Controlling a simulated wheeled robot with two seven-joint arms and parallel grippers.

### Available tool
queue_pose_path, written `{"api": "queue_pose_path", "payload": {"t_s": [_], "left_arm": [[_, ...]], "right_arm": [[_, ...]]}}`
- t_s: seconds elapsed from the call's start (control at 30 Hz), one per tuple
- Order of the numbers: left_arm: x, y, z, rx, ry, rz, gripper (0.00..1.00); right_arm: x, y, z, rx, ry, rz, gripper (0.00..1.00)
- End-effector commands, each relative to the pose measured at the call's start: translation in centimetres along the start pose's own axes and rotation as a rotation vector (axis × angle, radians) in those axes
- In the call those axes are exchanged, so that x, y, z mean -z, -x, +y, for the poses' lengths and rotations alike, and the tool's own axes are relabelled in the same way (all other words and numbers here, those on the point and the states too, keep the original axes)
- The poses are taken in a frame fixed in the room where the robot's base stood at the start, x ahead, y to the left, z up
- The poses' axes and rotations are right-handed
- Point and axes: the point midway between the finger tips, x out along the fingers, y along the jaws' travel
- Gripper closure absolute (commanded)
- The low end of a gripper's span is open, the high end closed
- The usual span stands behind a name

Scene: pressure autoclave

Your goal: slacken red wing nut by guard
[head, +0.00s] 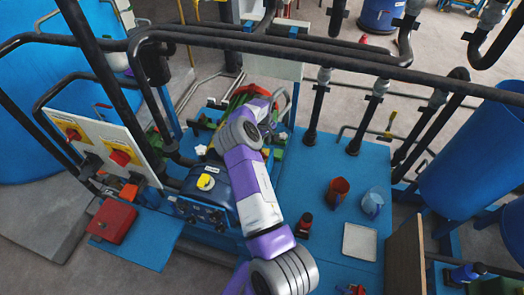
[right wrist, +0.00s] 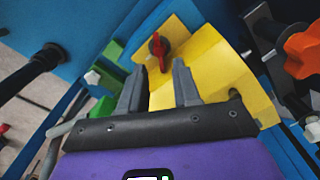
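The red wing nut (right wrist: 158,48) sits on the yellow guard (right wrist: 205,62), a bent plate, in the right wrist view. My right gripper (right wrist: 159,72) is open, with one grey finger on each side of a gap. The wing nut shows just beyond the fingertips, roughly in line with the gap. Nothing is between the fingers, and I see no contact with the nut. In the head view my right arm reaches up over the blue bench and hides most of the work spot. My left gripper is not in view.
An orange knob (right wrist: 303,50) and a green block (right wrist: 103,110) flank the guard. Black pipes (head: 290,47) cross above the bench.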

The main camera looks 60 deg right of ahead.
Motion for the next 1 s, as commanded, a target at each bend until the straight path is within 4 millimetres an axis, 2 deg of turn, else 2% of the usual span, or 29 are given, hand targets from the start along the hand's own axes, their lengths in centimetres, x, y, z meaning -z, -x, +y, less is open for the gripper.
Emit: {"api": "queue_pose_path", "payload": {"t_s": [0.13,0.4,0.5,0.63,0.87,0.9,1.0], "left_arm": [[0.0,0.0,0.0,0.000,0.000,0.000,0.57],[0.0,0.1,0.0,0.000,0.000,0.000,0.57],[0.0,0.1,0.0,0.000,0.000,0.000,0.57],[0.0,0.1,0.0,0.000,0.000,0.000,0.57],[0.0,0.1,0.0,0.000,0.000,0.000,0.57],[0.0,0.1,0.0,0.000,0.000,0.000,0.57],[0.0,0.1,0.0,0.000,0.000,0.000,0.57]], "right_arm": [[-0.1,-1.3,0.1,-0.007,0.000,-0.004,0.68],[-0.1,-5.6,0.1,-0.006,0.001,-0.005,0.68],[-0.1,-6.7,0.1,-0.007,0.001,-0.004,0.68],[-0.1,-7.3,0.1,-0.006,0.000,-0.002,0.68],[-0.1,-7.4,0.1,-0.005,0.000,-0.001,0.68],[-0.1,-7.4,0.1,-0.005,0.000,-0.001,0.70],[-0.1,-7.4,0.1,-0.005,0.000,-0.001,0.85]]}}
